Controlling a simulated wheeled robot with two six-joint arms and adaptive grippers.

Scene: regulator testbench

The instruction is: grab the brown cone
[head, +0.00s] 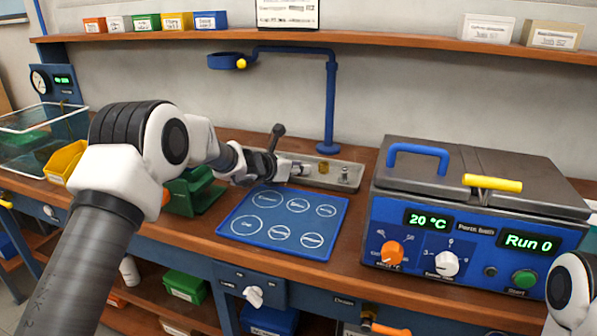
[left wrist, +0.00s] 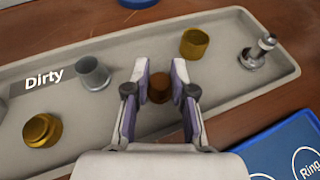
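The brown cone (left wrist: 159,88) sits in the grey tray labelled "Dirty" (left wrist: 75,118) in the left wrist view. My left gripper (left wrist: 160,70) is open above the tray, with one finger on each side of the cone as seen from the wrist. Whether the fingers touch it cannot be told. In the head view my left gripper (head: 290,168) reaches over the tray (head: 350,175), and the cone is hidden there. My right gripper is not in view; only part of my right arm shows at the lower right edge.
The tray also holds a grey metal part (left wrist: 93,73), a brass stepped part (left wrist: 42,130), a brass ring (left wrist: 194,43) and a silver stemmed part (left wrist: 259,52). A blue mat (head: 285,222) with marked circles lies in front. A parts bath (head: 475,215) stands right.

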